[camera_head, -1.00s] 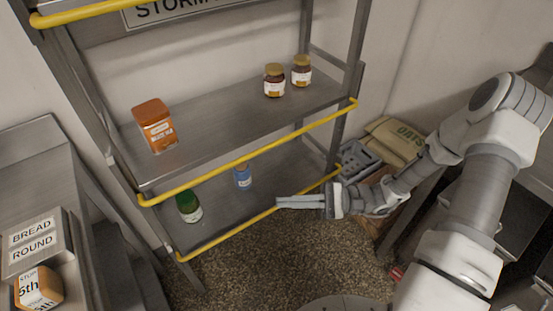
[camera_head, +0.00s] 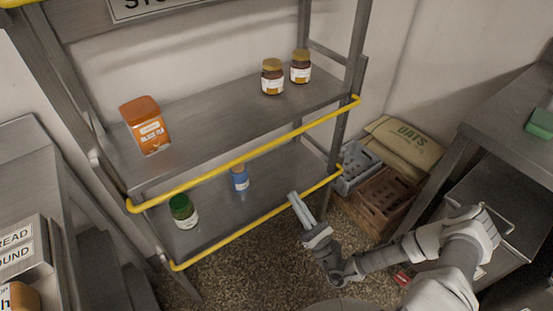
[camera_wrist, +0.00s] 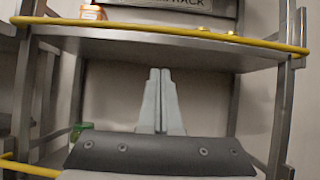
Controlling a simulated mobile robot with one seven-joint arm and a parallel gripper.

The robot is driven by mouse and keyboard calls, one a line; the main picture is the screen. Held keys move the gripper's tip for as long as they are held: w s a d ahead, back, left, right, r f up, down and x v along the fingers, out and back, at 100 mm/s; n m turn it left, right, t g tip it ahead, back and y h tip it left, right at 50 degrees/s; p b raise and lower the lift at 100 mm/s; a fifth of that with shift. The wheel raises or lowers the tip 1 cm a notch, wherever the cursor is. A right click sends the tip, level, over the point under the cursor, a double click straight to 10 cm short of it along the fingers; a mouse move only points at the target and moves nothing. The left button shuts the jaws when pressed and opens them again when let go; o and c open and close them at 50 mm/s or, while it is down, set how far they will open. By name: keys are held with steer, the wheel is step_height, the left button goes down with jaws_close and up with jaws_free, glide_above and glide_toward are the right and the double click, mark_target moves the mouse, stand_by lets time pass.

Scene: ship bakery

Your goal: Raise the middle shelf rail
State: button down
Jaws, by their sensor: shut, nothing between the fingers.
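The middle shelf rail (camera_head: 245,158) is a yellow bar running across the front of the middle shelf (camera_head: 215,125), close to its front edge and slightly below it in the head view. In the wrist view the same rail (camera_wrist: 180,33) crosses near the top, in front of the shelf seen from below. My gripper (camera_head: 293,196) is shut and empty. Its fingers point up, overlapping the lower shelf's right part in the head view, below the middle rail and apart from it. In the wrist view the closed fingertips (camera_wrist: 160,70) show below the middle shelf.
The middle shelf holds an orange tin (camera_head: 146,126) and two brown jars (camera_head: 272,78). A green-capped jar (camera_head: 183,212) and a blue jar (camera_head: 240,178) stand on the lower shelf, behind its yellow rail (camera_head: 255,222). Crates (camera_head: 385,200) and an oats sack (camera_head: 408,143) sit right.

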steer(key=shift+w+d+f+m+t+h, duration=0.1)
steer(key=shift+w+f+m+t+h, duration=0.05)
steer(key=shift+f+m+t+h, duration=0.35)
steer(key=shift+r, duration=0.2)
steer(key=s+r+b+x, duration=0.1)
steer(key=r+x, duration=0.1)
steer(key=x, duration=1)
steer(key=shift+d+r, duration=0.2)
steer(key=shift+r, duration=0.05)
steer(key=shift+w+r, duration=0.15)
step_height(320, 180, up, 9)
steer(key=p, duration=0.9)
steer(key=shift+r+p, duration=0.25)
steer(key=shift+p, duration=0.05)
